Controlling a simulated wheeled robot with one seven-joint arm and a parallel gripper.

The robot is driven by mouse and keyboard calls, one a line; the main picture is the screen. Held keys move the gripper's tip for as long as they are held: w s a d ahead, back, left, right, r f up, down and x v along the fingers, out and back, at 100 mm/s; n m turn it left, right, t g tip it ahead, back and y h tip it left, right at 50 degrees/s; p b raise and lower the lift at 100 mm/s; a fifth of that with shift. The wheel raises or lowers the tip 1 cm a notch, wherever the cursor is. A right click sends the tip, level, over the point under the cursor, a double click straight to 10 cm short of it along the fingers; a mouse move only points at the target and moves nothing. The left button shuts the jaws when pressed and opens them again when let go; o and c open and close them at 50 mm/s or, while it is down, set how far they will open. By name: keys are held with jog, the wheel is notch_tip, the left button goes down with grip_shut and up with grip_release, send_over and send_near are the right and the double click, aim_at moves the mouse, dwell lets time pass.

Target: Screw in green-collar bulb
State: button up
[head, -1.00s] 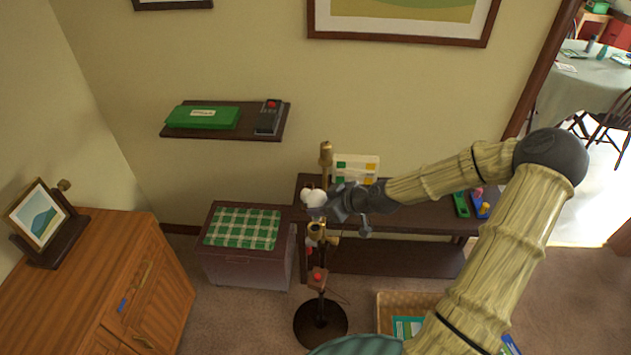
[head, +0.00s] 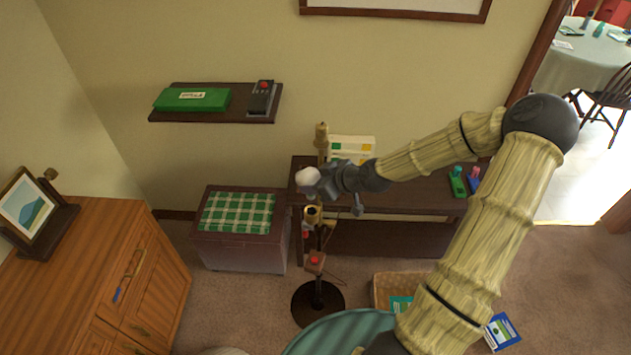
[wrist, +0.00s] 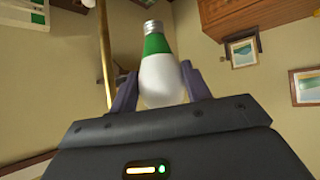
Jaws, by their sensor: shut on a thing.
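A white bulb with a green collar and a silver screw base (wrist: 158,75) is between the two fingers of my gripper (wrist: 160,88) in the wrist view. My gripper is shut on the white glass, with the screw base pointing away from the palm. In the head view the white bulb (head: 307,176) shows at the tip of my gripper (head: 322,181); its collar cannot be made out there. The bulb is apart from the socket.
A dark low table (head: 410,202) stands behind the lamp, with a white box (head: 352,146) on it. A chest with a green checked cushion (head: 237,212) is left of the lamp. A basket (head: 384,290) sits on the floor at right. A wall shelf (head: 215,115) hangs above.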

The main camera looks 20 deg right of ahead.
jog(key=shift+w+d+f+b, duration=0.1)
jog(key=shift+f+b, duration=0.45)
jog(key=shift+f, duration=0.4)
jog(key=shift+f+b, duration=1.15)
jog(key=shift+f, duration=0.4)
jog(key=shift+f+b, duration=1.05)
jog(key=shift+f, duration=0.4)
jog(key=o, duration=1.1)
jog(key=shift+r, duration=0.1)
jog(key=p+v, duration=0.1)
jog(key=v, duration=1.6)
jog(key=shift+d+r, duration=0.1)
jog(key=shift+r, duration=0.05)
